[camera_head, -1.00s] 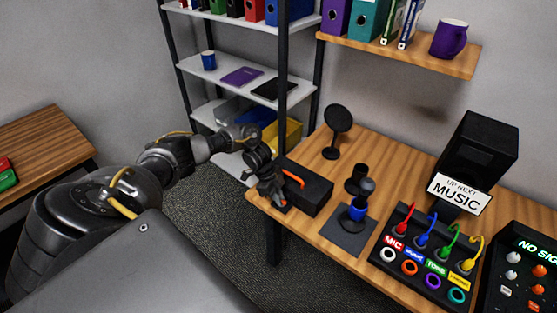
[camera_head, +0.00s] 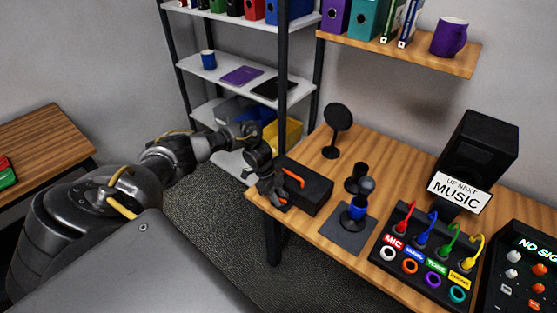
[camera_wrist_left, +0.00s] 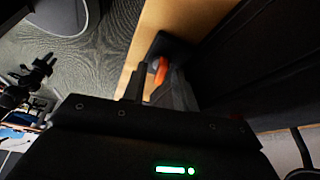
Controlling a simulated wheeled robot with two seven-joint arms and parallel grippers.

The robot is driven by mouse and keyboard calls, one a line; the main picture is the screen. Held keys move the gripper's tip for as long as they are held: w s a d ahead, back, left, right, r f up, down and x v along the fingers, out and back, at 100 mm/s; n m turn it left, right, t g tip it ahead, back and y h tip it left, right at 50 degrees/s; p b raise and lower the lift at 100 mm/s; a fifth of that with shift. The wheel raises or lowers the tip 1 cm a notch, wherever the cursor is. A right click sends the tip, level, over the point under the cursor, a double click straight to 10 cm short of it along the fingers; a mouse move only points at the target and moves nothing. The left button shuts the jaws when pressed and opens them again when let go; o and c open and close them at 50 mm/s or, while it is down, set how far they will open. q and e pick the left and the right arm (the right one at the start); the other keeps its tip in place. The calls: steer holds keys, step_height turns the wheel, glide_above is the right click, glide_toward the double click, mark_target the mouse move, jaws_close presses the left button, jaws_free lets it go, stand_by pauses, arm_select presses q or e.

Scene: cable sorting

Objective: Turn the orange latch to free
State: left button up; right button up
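A black box (camera_head: 312,196) stands at the left end of the wooden desk. An orange bar-shaped latch (camera_head: 294,180) lies along its top left. A smaller orange bit (camera_head: 284,202) shows low on its front, close to my fingers. My left gripper (camera_head: 276,192) is at the box's left front side, fingers pointing down. In the left wrist view, my left gripper (camera_wrist_left: 153,88) has a gap between its fingers, with an orange piece (camera_wrist_left: 161,70) near the right fingertip. I cannot tell whether they touch. My right gripper is not in view.
Right of the box are a round black stand (camera_head: 338,127), a blue-banded microphone (camera_head: 357,208) on a dark mat, a cable panel (camera_head: 424,262) and a speaker (camera_head: 478,150). A shelf rack (camera_head: 284,90) stands behind. The floor left of the desk is clear.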

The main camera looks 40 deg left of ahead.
arm_select(q)
steer(key=shift+w, duration=0.1)
